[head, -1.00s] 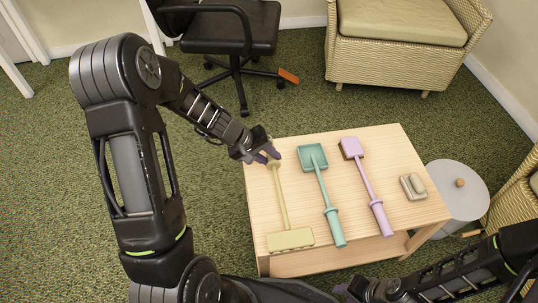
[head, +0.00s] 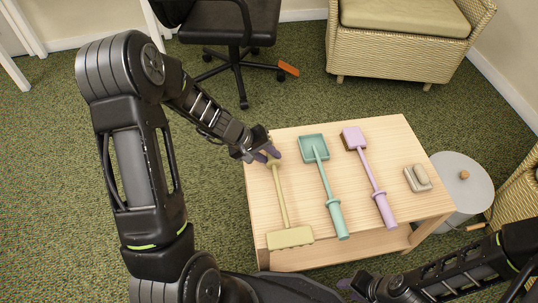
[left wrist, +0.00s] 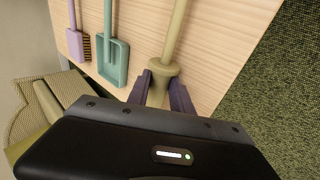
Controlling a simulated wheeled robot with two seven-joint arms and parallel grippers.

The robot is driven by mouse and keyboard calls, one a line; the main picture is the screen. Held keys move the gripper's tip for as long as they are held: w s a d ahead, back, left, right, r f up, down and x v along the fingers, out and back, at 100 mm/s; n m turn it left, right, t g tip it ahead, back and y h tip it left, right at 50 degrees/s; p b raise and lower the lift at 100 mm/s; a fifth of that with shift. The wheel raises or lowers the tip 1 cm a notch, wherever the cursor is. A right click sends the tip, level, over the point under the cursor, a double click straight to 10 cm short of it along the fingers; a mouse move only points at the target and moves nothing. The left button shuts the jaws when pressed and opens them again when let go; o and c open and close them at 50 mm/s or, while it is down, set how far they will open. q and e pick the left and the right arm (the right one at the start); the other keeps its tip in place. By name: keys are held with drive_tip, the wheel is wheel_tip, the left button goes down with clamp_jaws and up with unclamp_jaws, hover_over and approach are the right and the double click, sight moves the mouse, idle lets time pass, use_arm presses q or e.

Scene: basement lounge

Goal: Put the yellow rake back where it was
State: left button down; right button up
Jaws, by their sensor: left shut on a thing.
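The yellow rake (head: 281,198) lies on the left side of the light wooden table (head: 301,262), its wide head toward the near edge and its handle end toward the far edge. My left gripper (head: 264,156) is at the rake's handle end near the table's far left corner. In the left wrist view, its two fingers (left wrist: 163,88) sit on either side of the handle (left wrist: 175,35) just beyond the round collar, closed on it. My right gripper (head: 358,287) is low in the head view, in front of the table; its fingers are too unclear to read.
A teal shovel (head: 322,175) and a purple brush (head: 368,178) lie to the right of the rake. A grey block-like item (head: 417,178) is near the right edge. A round grey lidded bin (head: 462,190) stands right of the table. An office chair (head: 236,45) and wicker armchair (head: 397,50) stand behind.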

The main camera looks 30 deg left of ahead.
use_arm(q)
drive_tip(key=shift+f+b, duration=0.45)
drive_tip(key=shift+b, duration=0.05)
use_arm(e)
drive_tip(key=shift+f, duration=0.55)
